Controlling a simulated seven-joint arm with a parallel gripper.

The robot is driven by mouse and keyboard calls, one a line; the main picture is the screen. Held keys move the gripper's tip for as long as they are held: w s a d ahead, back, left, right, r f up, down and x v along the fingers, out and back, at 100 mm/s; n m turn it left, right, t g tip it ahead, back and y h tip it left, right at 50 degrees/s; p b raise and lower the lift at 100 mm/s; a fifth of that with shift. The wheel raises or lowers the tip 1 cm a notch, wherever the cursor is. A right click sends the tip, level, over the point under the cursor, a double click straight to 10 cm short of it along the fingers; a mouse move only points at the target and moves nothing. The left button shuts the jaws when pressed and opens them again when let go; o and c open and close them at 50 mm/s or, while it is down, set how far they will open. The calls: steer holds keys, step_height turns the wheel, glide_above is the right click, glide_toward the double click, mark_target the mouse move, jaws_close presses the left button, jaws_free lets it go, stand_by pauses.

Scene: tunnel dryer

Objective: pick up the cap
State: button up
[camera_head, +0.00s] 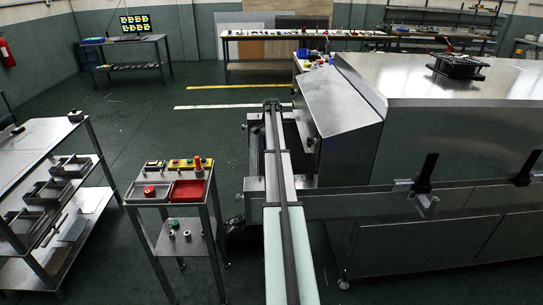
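I cannot tell for certain which thing is the cap. A small red round piece (149,190) sits in the grey tray (137,198) on top of the metal stand at the lower left. Several small round metal pieces (187,234) stand on the shelf below. A small dark object (75,116) sits at the corner of the white-topped table on the left. My gripper does not show in this view.
A red tray (188,191) and a yellow control box (188,165) share the stand's top. A long narrow conveyor (277,170) runs beside the steel dryer (440,145). A shelf cart (38,180) stands at left. Green floor between is clear.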

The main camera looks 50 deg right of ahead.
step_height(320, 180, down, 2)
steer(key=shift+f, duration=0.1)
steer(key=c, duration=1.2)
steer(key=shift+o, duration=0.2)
